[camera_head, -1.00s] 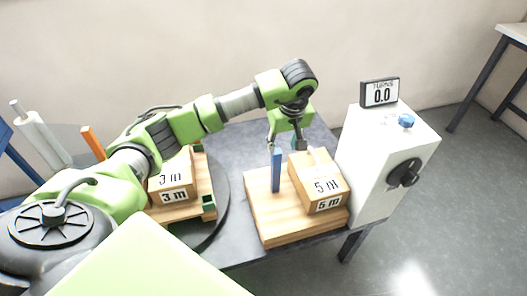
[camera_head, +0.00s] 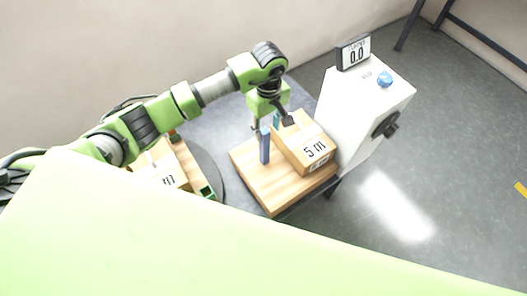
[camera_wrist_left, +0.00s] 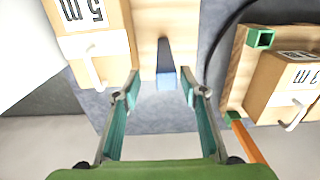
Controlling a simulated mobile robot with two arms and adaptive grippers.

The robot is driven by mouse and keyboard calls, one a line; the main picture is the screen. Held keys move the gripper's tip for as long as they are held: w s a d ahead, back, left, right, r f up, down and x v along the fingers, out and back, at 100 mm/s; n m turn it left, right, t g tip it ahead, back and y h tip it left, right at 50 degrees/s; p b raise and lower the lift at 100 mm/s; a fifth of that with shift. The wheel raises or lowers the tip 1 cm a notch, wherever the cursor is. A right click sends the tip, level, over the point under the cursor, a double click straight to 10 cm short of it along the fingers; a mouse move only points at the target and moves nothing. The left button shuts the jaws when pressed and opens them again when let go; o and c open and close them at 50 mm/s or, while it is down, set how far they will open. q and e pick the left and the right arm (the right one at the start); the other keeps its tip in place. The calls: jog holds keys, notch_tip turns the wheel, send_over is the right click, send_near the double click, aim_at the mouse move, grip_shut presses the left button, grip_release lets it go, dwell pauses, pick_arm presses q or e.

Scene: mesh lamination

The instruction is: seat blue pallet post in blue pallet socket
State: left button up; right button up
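The blue post (camera_head: 265,146) stands upright on the light wooden board (camera_head: 252,176), left of the box marked 5 m (camera_head: 310,150). My left gripper (camera_head: 272,124) is by the upper end of the post. In the left wrist view its two teal-padded fingers (camera_wrist_left: 160,96) are spread wide and empty. The post's blue end (camera_wrist_left: 166,78) lies ahead, between the finger lines, with gaps on both sides. On the pallet at the left, green sockets (camera_head: 207,191) show, one clearly in the left wrist view (camera_wrist_left: 259,38). I cannot make out a blue socket. My right gripper is out of view.
A 3 m box (camera_wrist_left: 285,80) with a pale handle sits on the left pallet. An orange post (camera_wrist_left: 246,142) stands at that pallet's corner. The white machine (camera_head: 362,105) with a display, blue knob and black crank stands close right of the 5 m box.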

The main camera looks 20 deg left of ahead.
aim_at(265, 143)
pick_arm(q)
jog(key=f, duration=0.1)
jog(key=f+b, duration=0.1)
jog(key=f, duration=0.1)
jog(key=shift+w+a, duration=0.1)
jog(key=shift+a, duration=0.1)
jog(key=f+b, duration=0.1)
jog(key=f, duration=0.1)
jog(key=s+f+b, duration=0.1)
jog(key=f, duration=0.1)
jog(key=shift+a+f, duration=0.1)
jog(key=shift+f, duration=0.15)
jog(key=shift+w+f, duration=0.15)
jog(key=shift+f, duration=0.25)
jog(key=shift+r, duration=0.1)
grip_shut()
